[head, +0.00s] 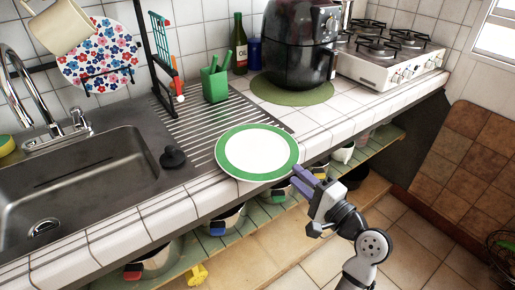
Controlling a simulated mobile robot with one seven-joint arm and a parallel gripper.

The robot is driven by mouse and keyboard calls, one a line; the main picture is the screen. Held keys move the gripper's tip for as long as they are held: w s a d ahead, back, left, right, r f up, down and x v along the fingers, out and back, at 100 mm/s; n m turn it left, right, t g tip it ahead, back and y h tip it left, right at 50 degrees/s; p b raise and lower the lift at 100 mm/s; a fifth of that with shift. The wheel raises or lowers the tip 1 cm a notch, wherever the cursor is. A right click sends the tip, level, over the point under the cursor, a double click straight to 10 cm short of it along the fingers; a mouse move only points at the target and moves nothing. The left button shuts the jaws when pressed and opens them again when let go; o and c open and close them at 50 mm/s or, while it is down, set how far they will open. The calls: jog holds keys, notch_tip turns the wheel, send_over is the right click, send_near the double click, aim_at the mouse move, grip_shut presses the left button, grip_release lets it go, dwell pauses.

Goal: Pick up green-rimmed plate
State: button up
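The green-rimmed plate (257,150) has a white centre and lies flat at the front edge of the tiled counter, partly over the ribbed drainboard. Its near rim comes close to the counter's front edge. My gripper (295,176) has purple fingers and is at the plate's near right rim, just off the counter edge. The two fingers look spread apart, with nothing seen held between them. Whether a fingertip touches the rim cannot be told at this size.
A sink (80,185) with a dark stopper (173,157) is left of the plate. Behind stand a green utensil cup (215,84), a bottle (239,45) and a black air fryer (298,45). A shelf with pots (225,218) runs below the counter.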

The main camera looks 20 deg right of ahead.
aim_at(289, 167)
jog(key=x, duration=0.2)
jog(key=p+x, duration=0.1)
jog(key=shift+w+a+r, duration=0.2)
jog(key=shift+w+r, duration=0.1)
jog(key=shift+w+a+f, duration=0.1)
jog(key=shift+w, duration=0.2)
jog(key=shift+c, duration=0.3)
grip_shut()
